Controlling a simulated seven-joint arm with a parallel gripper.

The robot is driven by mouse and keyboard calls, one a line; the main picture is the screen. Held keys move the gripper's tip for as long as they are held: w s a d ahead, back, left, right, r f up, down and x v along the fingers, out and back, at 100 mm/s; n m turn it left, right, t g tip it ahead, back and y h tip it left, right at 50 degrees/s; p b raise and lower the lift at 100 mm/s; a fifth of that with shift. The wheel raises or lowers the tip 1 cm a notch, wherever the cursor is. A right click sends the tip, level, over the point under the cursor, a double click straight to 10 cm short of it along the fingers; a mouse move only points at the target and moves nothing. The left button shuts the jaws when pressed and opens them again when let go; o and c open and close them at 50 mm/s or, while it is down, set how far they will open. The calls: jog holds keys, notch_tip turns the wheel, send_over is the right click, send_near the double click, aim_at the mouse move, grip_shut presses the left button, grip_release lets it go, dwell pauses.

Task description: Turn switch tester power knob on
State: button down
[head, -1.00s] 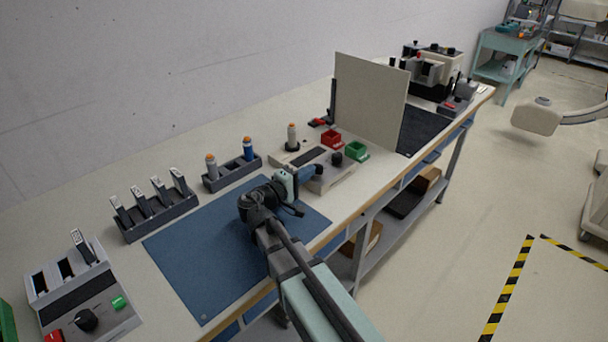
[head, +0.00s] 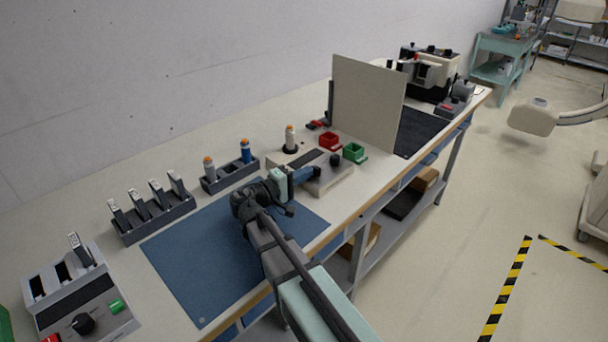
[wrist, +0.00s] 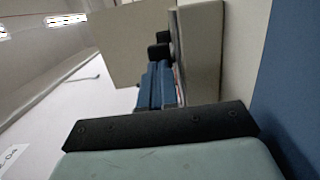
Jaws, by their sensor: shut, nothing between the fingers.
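Two grey-beige control boxes have black knobs, and no readable label tells which is the switch tester. The middle box (head: 338,184) has a black knob (head: 335,160) on top and an orange-tipped cylinder at its back. The front-left box (head: 75,290) has a black knob (head: 83,323), a green button and a red one. My gripper (head: 316,172) is shut and empty, low over the middle box's near side, just short of its knob. In the wrist view its blue fingers (wrist: 159,75) lie together beside the box (wrist: 198,50). Dark knob-like shapes show beyond them. Contact is unclear.
A rack of several upright modules (head: 153,217) and a holder with two cylinders (head: 230,174) stand behind the blue mat (head: 215,260).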

aim_at(305, 165)
jog(key=shift+w+a+m+g+h, duration=0.15)
jog(key=shift+w+m+g+h, duration=0.1)
jog(key=shift+m+g+h, duration=0.2)
jog(key=shift+w+m+g+h, duration=0.25)
jog(key=shift+m+g, duration=0.1)
jog(key=shift+g, duration=0.2)
jog(key=shift+w, duration=0.75)
jog(key=shift+w+d, duration=0.3)
jog(key=shift+w, duration=0.55)
jog(key=shift+w+d, duration=0.15)
dwell(0.7)
